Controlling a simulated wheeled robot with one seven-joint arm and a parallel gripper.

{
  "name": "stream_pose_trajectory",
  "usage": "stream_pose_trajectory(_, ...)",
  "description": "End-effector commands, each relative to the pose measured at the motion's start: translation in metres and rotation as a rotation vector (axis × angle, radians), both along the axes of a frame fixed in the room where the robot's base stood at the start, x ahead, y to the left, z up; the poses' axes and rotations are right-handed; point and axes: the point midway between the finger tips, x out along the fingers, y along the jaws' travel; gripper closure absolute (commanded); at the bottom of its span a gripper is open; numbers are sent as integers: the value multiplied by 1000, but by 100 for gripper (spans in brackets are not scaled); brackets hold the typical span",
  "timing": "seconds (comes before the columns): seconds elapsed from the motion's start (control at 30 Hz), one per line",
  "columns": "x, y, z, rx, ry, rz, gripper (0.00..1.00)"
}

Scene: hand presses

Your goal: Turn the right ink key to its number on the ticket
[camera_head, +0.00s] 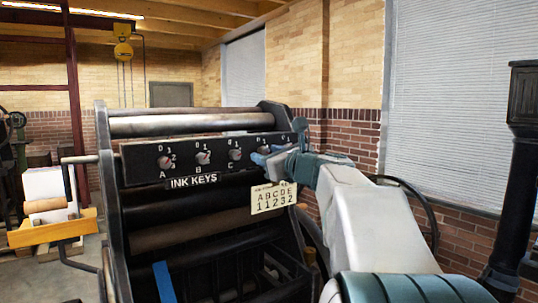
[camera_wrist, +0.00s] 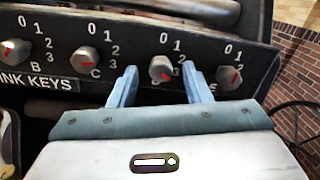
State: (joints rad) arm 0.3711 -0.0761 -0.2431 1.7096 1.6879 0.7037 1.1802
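The ink keys are round grey knobs with red pointers on a black panel (camera_head: 135,162). Key A (camera_head: 164,162), key B (camera_head: 203,158) and key C (camera_head: 235,155) show clearly in the head view. The ticket (camera_head: 273,198) hangs below the panel and reads A B C D E over 1 1 2 3 2. In the wrist view my gripper (camera_wrist: 159,84) is open, its blue fingers on either side of key D (camera_wrist: 160,68); contact cannot be told. D's red mark lies toward its lower right, near the 3. Key E (camera_wrist: 229,78) is right of the fingers.
Key C (camera_wrist: 86,59) and key B (camera_wrist: 15,52) lie left of the fingers in the wrist view. The press rollers (camera_head: 190,122) run above the panel. A brick wall (camera_head: 345,135) stands behind at right. A wooden tray (camera_head: 50,231) sits at left.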

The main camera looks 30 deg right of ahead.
Motion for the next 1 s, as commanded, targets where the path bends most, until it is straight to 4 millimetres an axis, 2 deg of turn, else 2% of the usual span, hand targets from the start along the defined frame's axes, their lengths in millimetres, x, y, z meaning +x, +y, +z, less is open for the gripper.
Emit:
stream_pose_trajectory(0.23, -2, 0, 1, -1, -2, -1, 56)
stream_pose_trajectory(0.37, -14, -2, 1, -2, -4, -2, 56)
stream_pose_trajectory(0.8, -108, -9, -3, -2, -5, -2, 56)
stream_pose_trajectory(1.0, -132, -11, -4, -1, -2, -1, 56)
